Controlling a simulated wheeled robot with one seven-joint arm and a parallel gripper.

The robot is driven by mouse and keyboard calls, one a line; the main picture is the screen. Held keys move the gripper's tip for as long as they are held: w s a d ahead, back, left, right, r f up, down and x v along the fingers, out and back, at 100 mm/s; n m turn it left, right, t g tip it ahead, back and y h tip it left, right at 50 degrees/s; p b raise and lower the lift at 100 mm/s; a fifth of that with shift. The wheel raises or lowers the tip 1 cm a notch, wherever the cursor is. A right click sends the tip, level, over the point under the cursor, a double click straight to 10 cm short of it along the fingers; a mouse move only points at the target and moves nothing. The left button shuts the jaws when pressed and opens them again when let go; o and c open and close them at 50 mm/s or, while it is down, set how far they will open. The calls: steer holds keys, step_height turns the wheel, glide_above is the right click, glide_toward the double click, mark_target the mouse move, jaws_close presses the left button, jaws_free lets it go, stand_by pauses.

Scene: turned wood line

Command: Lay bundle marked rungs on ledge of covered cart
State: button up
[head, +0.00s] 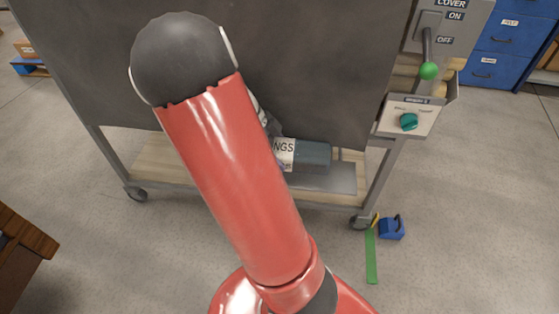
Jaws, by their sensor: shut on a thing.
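The covered cart (310,60) stands in front of me, with a dark grey panel over its front. A pale grey ledge (335,182) shows low on the cart, below the panel. The bundle (313,157) is dark grey with a white label on which "NGS" is readable; my arm hides its left part. My gripper (275,138) shows only in part behind my red arm, at the bundle's left end, shut on it. The bundle appears just over or at the ledge; whether it touches the ledge I cannot tell.
A lever with a green knob (428,71) hangs from the cover ON/OFF panel, pointing down. A teal dial (408,121) is below it. A blue block (391,227) and green strip (371,257) are on the floor near the right caster. Brown furniture (25,250) stands at left.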

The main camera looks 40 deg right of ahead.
step_height(320, 180, down, 4)
steer(key=shift+d+f, duration=0.1)
steer(key=shift+w+d+f, duration=0.1)
steer(key=shift+f, duration=0.05)
steer(key=o, duration=1.2)
steer(key=shift+o, duration=0.2)
